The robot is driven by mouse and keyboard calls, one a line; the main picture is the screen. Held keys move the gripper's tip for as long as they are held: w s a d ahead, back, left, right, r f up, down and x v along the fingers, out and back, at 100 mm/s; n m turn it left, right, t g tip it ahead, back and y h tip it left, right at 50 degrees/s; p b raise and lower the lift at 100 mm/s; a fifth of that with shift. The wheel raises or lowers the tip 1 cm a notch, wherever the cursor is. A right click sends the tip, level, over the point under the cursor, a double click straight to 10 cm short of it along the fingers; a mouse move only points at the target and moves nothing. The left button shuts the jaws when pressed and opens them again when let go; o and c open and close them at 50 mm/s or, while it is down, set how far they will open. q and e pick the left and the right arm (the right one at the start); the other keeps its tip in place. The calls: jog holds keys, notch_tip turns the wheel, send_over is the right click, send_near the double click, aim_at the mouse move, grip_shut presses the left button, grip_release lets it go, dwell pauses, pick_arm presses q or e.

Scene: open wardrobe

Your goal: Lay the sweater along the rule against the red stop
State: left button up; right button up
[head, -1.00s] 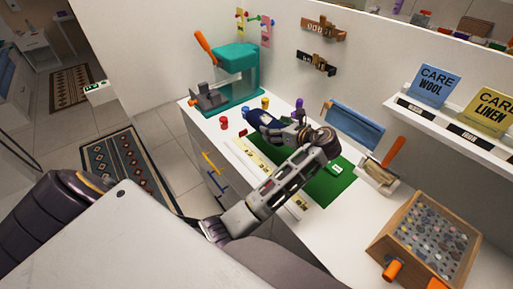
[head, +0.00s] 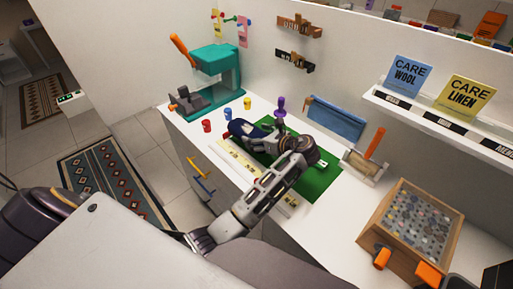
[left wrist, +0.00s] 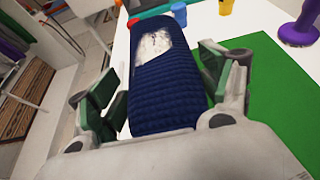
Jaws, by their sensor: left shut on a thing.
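The sweater is a dark blue knitted bundle (left wrist: 165,95) with a pale patch near its far end. It fills the middle of the left wrist view, and its end also shows in the head view (head: 238,127). My left gripper (head: 256,138) is shut on it, with a finger along each side. The pale yellow rule (head: 238,154) lies along the counter's front edge, partly hidden by my arm. A small red piece at the rule's far end (head: 228,137) may be the red stop. I cannot tell whether the sweater touches it. My right gripper is not in view.
A green mat (head: 318,182) lies behind and under my arm. Red, blue and yellow spools and a purple peg (head: 280,108) stand near the sweater. A teal press (head: 215,75) is at the far end, a lint roller (head: 367,160) and a wooden box (head: 410,225) at right.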

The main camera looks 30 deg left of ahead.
pick_arm(q)
jog(key=shift+f, duration=0.9)
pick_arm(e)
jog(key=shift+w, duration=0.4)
pick_arm(q)
jog(key=shift+f, duration=0.1)
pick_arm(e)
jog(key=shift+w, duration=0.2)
pick_arm(q)
jog(key=shift+f, duration=1.75)
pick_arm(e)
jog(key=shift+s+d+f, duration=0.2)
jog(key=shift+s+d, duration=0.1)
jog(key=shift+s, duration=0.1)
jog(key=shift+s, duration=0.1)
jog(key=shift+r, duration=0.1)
